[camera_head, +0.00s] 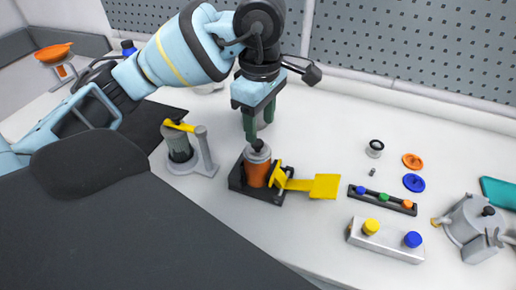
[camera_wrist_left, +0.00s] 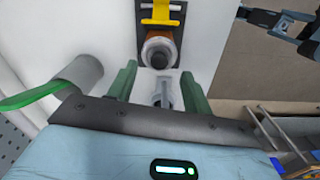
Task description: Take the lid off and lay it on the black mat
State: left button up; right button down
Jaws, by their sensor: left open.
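A grey lid with a black knob (camera_head: 257,152) sits on an orange-brown drum (camera_head: 257,172). The drum stands upright in a black holder with a yellow clamp (camera_head: 289,180). My left gripper (camera_head: 257,122) is open and empty, pointing down above and just behind the lid. In the left wrist view the lid (camera_wrist_left: 159,52) shows just beyond the spread green fingertips (camera_wrist_left: 158,70), apart from them. The black mat (camera_head: 150,122) lies at the left, partly hidden by my left arm. A dark gripper-like part, probably of my right arm, shows at the top right of the wrist view (camera_wrist_left: 285,18); its jaws are unclear.
A grey stand with a yellow-handled cylinder (camera_head: 180,148) is left of the drum. To the right are a button strip (camera_head: 382,200), a box with yellow and blue knobs (camera_head: 386,239), small discs and a grey pot (camera_head: 470,222). A perforated panel (camera_head: 420,50) rises behind.

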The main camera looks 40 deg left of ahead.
aim_at(257, 148)
pick_arm(q)
jog(key=f, duration=0.3)
jog(key=shift+a+f, duration=0.25)
jog(key=shift+a, duration=0.1)
jog(key=shift+f, duration=0.65)
jog(key=c, duration=1.1)
